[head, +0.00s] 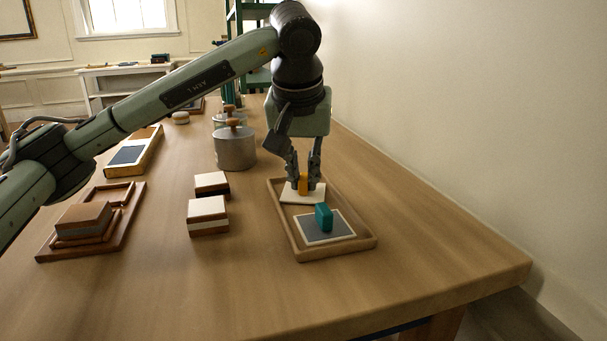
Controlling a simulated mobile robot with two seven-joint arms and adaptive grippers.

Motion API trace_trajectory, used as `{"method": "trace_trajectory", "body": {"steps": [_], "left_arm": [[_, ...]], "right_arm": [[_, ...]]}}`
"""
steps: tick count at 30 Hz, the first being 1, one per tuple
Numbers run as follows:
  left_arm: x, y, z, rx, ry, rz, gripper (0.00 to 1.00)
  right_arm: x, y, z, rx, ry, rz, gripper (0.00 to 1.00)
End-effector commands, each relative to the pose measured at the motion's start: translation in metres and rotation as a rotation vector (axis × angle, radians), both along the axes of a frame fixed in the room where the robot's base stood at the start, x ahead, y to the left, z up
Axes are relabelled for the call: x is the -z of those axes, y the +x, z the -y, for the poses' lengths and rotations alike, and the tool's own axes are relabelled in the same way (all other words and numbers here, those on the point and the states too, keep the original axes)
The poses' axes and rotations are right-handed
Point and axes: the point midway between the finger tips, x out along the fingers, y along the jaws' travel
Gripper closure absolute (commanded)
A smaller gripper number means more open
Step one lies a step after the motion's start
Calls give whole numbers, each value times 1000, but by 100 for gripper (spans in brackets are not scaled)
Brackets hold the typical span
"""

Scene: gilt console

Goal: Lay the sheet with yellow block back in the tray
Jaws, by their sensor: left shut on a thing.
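A white sheet (293,196) with a yellow-orange block (303,185) on it is at the far half of the wooden tray (365,243). My left gripper (304,183) points down and is shut on the yellow block. I cannot tell whether the sheet rests on the tray floor or hangs just above it. A dark sheet with a pale border (315,233) and a teal block (323,217) on it lies in the near half of the tray. My right gripper is not in view.
Two stacked block sets (207,215) stand left of the tray. A metal canister (235,150) with a wooden knob stands behind them. Another wooden tray (112,235) holds a brown block at the left. The table is clear in front and at the right.

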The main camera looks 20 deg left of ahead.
Motion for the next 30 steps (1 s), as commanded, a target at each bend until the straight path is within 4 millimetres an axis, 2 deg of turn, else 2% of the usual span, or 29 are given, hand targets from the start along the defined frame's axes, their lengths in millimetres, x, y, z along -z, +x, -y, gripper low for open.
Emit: {"method": "trace_trajectory", "body": {"steps": [12, 13, 18, 26, 29, 30], "left_arm": [[4, 0, 0, 1, -1, 2, 100], [4, 0, 0, 1, -1, 2, 86], [3, 0, 0, 2, -1, 2, 67], [3, 0, 0, 1, -1, 2, 67], [-1, 0, 0, 1, -1, 2, 67], [-5, -1, 1, 1, -2, 4, 67]], "right_arm": [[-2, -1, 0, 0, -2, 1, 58], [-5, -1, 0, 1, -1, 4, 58], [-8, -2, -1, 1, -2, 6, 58], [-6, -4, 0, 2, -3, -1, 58], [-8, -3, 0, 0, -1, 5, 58], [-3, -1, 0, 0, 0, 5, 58]]}}
